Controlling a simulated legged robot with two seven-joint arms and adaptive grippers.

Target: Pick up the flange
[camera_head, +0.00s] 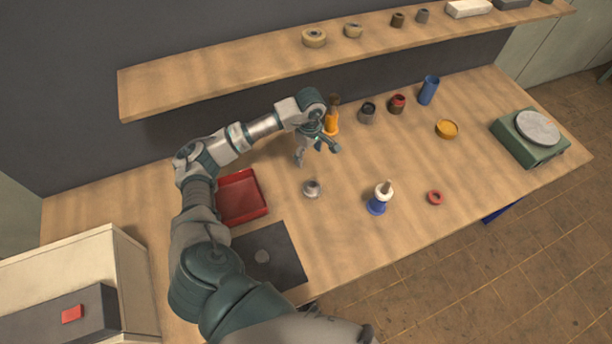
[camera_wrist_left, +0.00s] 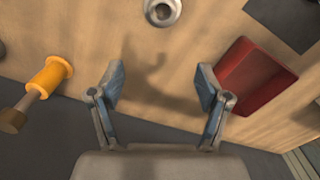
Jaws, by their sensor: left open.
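The flange appears to be the small grey metal ring-shaped piece (camera_head: 312,188) standing on the wooden table, right of the red tray. It also shows in the left wrist view (camera_wrist_left: 162,10), cut by the top edge, with a round hole in its middle. My left gripper (camera_head: 318,154) is above the table, behind the flange and apart from it. In the left wrist view its two fingers (camera_wrist_left: 159,82) are spread with nothing between them. My right gripper is not in view.
A red tray (camera_head: 241,197) and a dark mat (camera_head: 285,262) lie left of the flange. An orange spool-like piece (camera_head: 331,127) stands close behind the gripper. A blue-and-white bottle-like item (camera_head: 378,205) stands to the right. A shelf (camera_head: 240,72) runs along the back.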

